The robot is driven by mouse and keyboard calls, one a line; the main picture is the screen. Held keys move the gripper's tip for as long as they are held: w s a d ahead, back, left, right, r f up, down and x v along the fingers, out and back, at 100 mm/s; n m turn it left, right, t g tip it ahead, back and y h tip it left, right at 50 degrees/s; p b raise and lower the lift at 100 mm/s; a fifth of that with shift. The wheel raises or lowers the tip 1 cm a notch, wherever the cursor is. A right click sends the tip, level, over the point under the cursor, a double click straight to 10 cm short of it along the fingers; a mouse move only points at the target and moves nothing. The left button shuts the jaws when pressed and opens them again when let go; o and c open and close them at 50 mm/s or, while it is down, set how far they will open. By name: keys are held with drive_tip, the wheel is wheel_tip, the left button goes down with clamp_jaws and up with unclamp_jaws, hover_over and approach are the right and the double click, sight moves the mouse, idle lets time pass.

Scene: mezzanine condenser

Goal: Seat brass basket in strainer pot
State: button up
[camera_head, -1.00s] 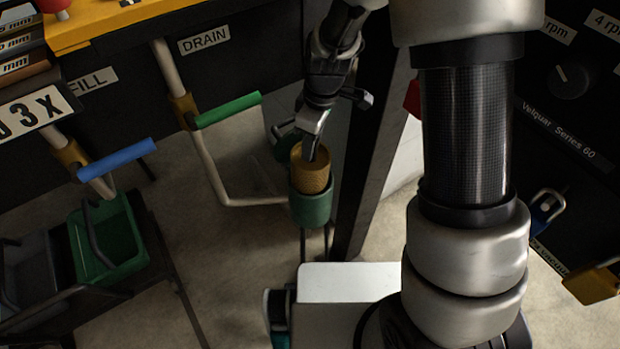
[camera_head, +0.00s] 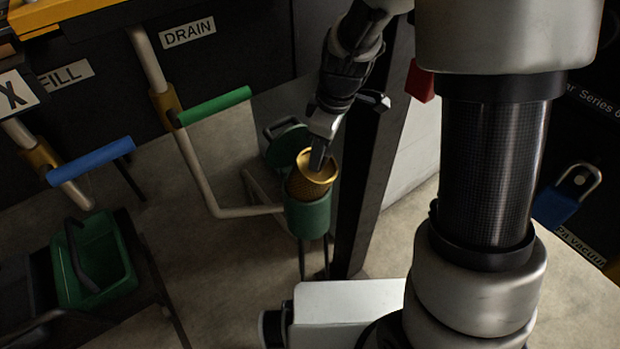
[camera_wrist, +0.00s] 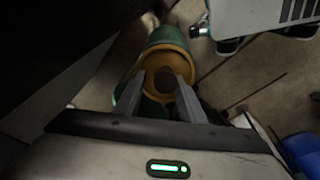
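The brass basket (camera_head: 308,187) stands partly inside the green strainer pot (camera_head: 307,218), with its upper part and rim above the pot's mouth. It looks tilted, its open top leaning toward the right. In the wrist view the brass rim (camera_wrist: 172,59) lies in front of the green pot (camera_wrist: 168,36). My gripper (camera_head: 317,165) is right at the basket's mouth, fingertips at or inside the rim. In the wrist view the fingers (camera_wrist: 160,80) are apart, with a dark round part between them and a visible gap beside it. The basket's lower part is hidden in the pot.
A dark green lid (camera_head: 287,146) is behind the pot. A dark upright post (camera_head: 367,190) stands close on the right. Pipes with a green handle (camera_head: 214,106) and a blue handle (camera_head: 90,162) are on the left, above a green bin (camera_head: 95,262).

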sight(308, 183)
drive_tip(key=shift+o, duration=1.2)
drive_tip(key=shift+g, duration=0.3)
drive_tip(key=a+f, duration=0.1)
drive_tip(key=f, duration=0.5)
drive_tip(key=s+a+f, duration=0.1)
drive_tip(key=f, duration=0.3)
drive_tip(key=shift+s+a, duration=0.1)
drive_tip(key=shift+a, duration=0.25)
drive_tip(key=r+p, duration=0.1)
drive_tip(key=r, duration=0.2)
drive_tip(key=r+p, duration=0.1)
drive_tip(key=r, duration=0.2)
drive_tip(key=r+p, duration=0.1)
drive_tip(key=r, duration=0.3)
drive_tip(key=shift+w+d, duration=0.15)
drive_tip(key=shift+w, duration=0.1)
drive_tip(key=shift+r, duration=0.6)
drive_tip(key=o, duration=1.5)
drive_tip(key=shift+w+d+r+h+p, duration=0.2)
drive_tip(key=shift+d+r+h+p, duration=0.05)
drive_tip(key=shift+r+h+p, duration=0.05)
drive_tip(key=r+p, duration=0.1)
drive_tip(key=r, duration=0.4)
drive_tip(key=d+r+p, duration=0.1)
drive_tip(key=r, duration=0.5)
drive_tip(key=d+r+p, duration=0.1)
drive_tip(key=r+p, duration=0.1)
drive_tip(key=r, duration=0.4)
drive_tip(key=shift+s+r, duration=0.1)
drive_tip(key=shift+s, duration=0.3)
